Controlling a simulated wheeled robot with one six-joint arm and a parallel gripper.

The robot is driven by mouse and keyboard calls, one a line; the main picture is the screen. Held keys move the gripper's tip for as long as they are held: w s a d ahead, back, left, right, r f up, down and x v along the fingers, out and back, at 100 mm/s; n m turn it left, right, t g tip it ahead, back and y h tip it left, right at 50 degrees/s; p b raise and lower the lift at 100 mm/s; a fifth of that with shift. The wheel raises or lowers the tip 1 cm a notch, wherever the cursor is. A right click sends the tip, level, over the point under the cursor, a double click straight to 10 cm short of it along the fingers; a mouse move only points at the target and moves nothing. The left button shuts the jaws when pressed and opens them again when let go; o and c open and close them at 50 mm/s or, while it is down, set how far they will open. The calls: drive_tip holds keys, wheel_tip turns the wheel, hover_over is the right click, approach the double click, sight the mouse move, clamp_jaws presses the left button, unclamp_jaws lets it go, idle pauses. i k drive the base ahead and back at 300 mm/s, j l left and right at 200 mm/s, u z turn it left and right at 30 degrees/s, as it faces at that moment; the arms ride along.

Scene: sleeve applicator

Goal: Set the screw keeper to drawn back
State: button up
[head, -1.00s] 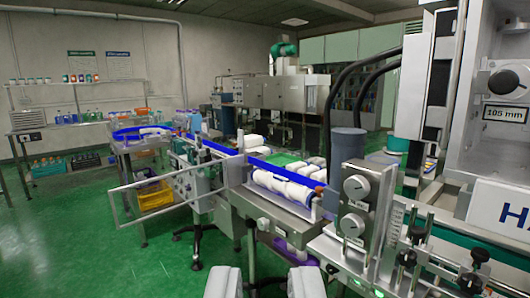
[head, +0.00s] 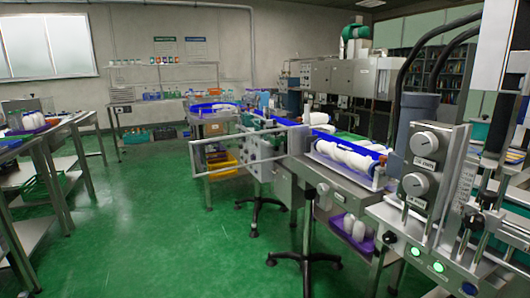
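The sleeve applicator shows only in part at the right edge, with a steel control panel (head: 428,165) in front. The panel carries an upper round knob (head: 424,143) and a lower round knob (head: 415,185), with small labels too blurred to read. Lit green buttons (head: 438,266) sit on the ledge below. Rods and dark clamp knobs (head: 474,220) stand to the right of the panel. I cannot tell which part, if any, is the screw keeper. My gripper is not in the picture.
A conveyor (head: 345,155) with white bottles runs back from the applicator. An open clear guard door (head: 235,150) juts left from the line, and a stand foot (head: 300,255) is on the floor. A steel bench (head: 30,225) stands at left. The green floor (head: 160,225) between is clear.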

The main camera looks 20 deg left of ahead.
sight(383, 158)
drive_tip(key=i+j+z, duration=0.1)
drive_tip(key=z, duration=0.3)
drive_tip(key=j+z, duration=0.35)
drive_tip(key=i+j+z, duration=0.1)
drive_tip(key=z, duration=0.3)
drive_tip(key=j+z, duration=0.25)
drive_tip(key=j, duration=0.55)
drive_tip(key=j+z, duration=0.25)
drive_tip(key=j, duration=0.5)
drive_tip(key=k+j+z, duration=0.1)
drive_tip(key=j+z, duration=0.15)
drive_tip(key=j, duration=0.55)
drive_tip(key=k+j, duration=0.1)
drive_tip(key=j, duration=0.5)
drive_tip(key=k+j, duration=0.1)
drive_tip(key=j, duration=1.1)
drive_tip(key=k+j, duration=0.15)
drive_tip(key=j, duration=0.45)
drive_tip(key=k+j, duration=0.1)
drive_tip(key=j, duration=0.5)
drive_tip(key=z, duration=0.05)
